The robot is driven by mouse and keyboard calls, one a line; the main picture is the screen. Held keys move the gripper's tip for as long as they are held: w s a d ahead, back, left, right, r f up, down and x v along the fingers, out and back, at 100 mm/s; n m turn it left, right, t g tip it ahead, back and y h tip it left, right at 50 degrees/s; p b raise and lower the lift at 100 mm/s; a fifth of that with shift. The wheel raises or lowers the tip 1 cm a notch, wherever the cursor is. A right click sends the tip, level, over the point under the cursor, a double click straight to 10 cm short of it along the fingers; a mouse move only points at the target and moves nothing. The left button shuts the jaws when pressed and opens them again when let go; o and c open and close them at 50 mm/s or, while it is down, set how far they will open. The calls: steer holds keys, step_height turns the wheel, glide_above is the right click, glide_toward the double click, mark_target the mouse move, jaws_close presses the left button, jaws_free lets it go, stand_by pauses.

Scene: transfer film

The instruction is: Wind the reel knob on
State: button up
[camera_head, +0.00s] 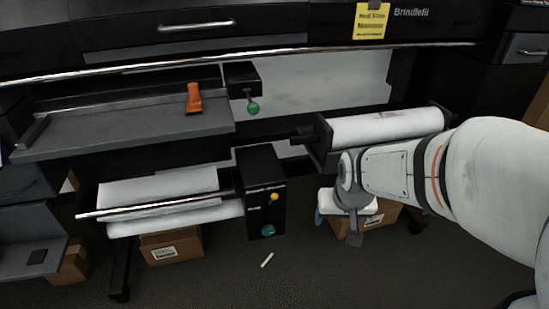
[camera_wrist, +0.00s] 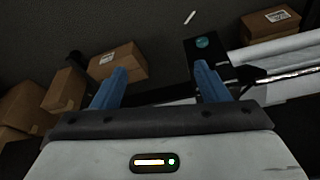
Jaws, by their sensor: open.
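A black box (camera_head: 262,185) at the end of the lower roll carries a teal round knob (camera_head: 268,230) low on its front and a small yellow knob (camera_head: 274,197) above it. A green knob (camera_head: 253,108) hangs under a small black block higher up. I cannot tell by label which is the reel knob. My gripper (camera_head: 338,218) is right of the black box, apart from it, below the right-hand roll. In the wrist view its two blue fingers (camera_wrist: 158,86) are apart with nothing held. The teal knob (camera_wrist: 202,43) shows there beyond the right finger.
A white roll (camera_head: 385,128) sits in a black holder above my gripper. A lower white roll (camera_head: 160,190) with a metal bar (camera_head: 150,207) lies left of the box. An orange lever (camera_head: 194,98) stands on the grey shelf. Cardboard boxes (camera_head: 172,247) sit underneath. A white stick (camera_head: 267,260) lies on open floor.

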steer(key=w+a+f+t+b, duration=0.1)
steer(key=w+a+f+t, duration=0.1)
steer(key=w+f, duration=0.5)
steer(key=w+a+f+t+b, duration=0.25)
steer(key=w+f, duration=0.25)
steer(key=w, duration=0.3)
steer(key=t+y+b, duration=0.3)
steer(key=t+b, duration=0.1)
steer(key=t, duration=0.2)
glide_above(269, 233)
steer(key=s+d, duration=0.3)
steer(key=d, duration=0.2)
step_height(269, 233, down, 20)
steer(key=f, duration=0.1)
steer(key=s+a+f+n+t+y+b, duration=0.1)
steer(key=s+f+t, duration=0.1)
steer(key=f, duration=0.3)
steer(key=s+a+f+t+y+b, duration=0.1)
steer(key=s+a+f, duration=0.15)
steer(key=f, duration=0.25)
steer(key=x, duration=0.2)
steer(key=b+x, duration=0.1)
steer(key=x, duration=0.1)
steer(key=b+x, duration=0.1)
steer(key=x, duration=0.2)
steer(key=shift+w+d+r, duration=0.15)
steer(key=shift+d+r, duration=0.15)
steer(key=shift+r, duration=0.05)
